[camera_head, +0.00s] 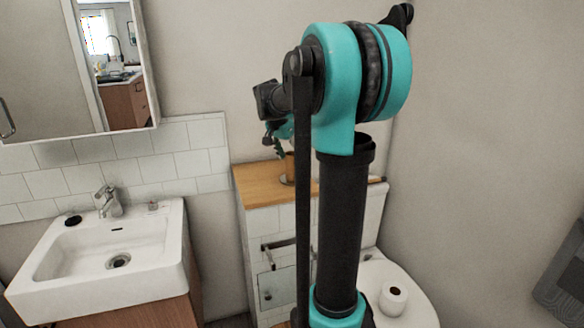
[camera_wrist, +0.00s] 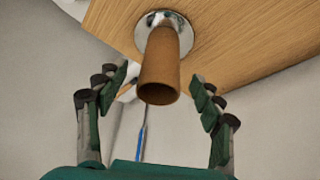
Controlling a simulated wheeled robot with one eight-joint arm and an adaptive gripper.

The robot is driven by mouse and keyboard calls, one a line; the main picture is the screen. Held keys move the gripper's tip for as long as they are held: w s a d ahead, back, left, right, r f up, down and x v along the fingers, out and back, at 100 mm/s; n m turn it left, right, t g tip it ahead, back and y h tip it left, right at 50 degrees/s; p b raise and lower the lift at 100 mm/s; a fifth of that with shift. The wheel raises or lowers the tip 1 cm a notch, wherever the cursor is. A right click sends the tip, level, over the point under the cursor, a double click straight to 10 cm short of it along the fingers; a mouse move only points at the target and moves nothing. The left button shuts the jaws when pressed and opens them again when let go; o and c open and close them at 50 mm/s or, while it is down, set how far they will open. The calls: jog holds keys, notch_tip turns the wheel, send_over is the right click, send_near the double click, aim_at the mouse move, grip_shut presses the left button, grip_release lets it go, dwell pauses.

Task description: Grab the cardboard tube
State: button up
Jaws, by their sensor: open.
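The brown cardboard tube (camera_wrist: 160,68) stands on a round shiny metal base (camera_wrist: 186,30) on the wooden ledge (camera_wrist: 255,35). In the wrist view its near open end faces me. My gripper (camera_wrist: 160,92) is open, with one green-padded finger on each side of the tube. There is a visible gap on both sides, and neither finger appears to touch it. In the head view the tube (camera_head: 290,166) is small and partly hidden by my arm, with my gripper (camera_head: 277,146) beside it above the ledge.
A white sink (camera_head: 110,258) with a tap (camera_head: 108,201) is at the left, below a mirror cabinet (camera_head: 75,65). Walls stand close behind the ledge.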

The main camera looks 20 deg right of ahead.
aim_at(295, 166)
jog(key=x, duration=0.5)
jog(key=shift+w+d, duration=0.1)
jog(key=shift+d, duration=0.1)
jog(key=c, duration=0.9)
